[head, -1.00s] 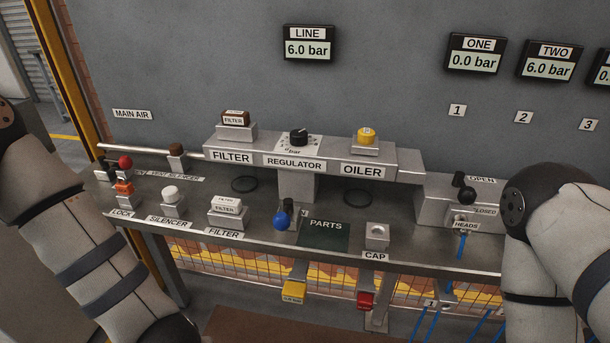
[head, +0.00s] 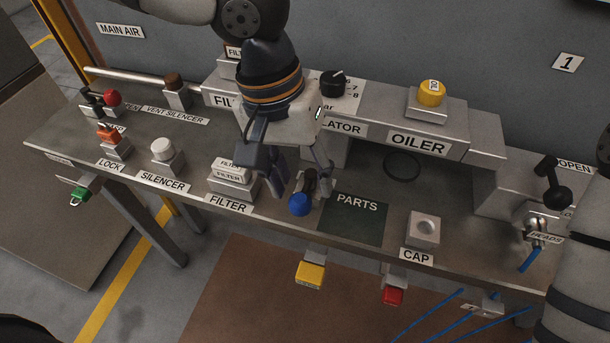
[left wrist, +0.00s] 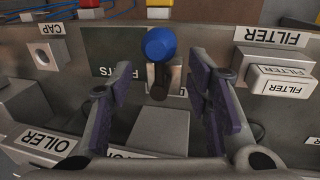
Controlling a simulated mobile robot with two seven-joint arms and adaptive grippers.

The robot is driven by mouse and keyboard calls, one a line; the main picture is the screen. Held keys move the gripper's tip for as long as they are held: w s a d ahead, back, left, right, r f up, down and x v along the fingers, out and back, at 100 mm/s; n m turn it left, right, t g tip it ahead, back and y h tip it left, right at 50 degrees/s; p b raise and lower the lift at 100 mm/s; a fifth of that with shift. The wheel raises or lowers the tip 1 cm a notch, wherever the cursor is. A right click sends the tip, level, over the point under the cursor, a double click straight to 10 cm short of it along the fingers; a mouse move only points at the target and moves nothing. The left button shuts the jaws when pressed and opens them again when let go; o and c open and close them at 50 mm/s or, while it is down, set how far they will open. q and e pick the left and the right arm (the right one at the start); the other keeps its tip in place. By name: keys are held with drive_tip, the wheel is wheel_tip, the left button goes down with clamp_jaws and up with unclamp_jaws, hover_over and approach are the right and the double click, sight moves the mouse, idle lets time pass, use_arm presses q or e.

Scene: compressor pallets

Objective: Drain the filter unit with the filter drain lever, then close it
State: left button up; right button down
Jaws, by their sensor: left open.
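The drain lever has a blue ball knob (head: 300,204) and a dark stem, and stands at the bench's front between the FILTER label and the PARTS mat. My left gripper (head: 300,183) is open and points down just behind and above the knob. The filter unit on the raised rail (head: 222,97) is mostly hidden behind my left arm. My right arm shows at the right edge, its gripper out of view.
A white FILTER block (head: 233,178) stands left of the gripper. The dark PARTS mat (head: 353,218) is bare, with a CAP block (head: 424,230) to its right. The regulator knob (head: 333,83) and yellow oiler cap (head: 432,92) are close behind on the rail.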

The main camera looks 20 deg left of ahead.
use_arm(q)
drive_tip(key=shift+d+f, duration=0.2)
drive_tip(key=shift+f, duration=0.55)
drive_tip(key=shift+c, duration=0.5)
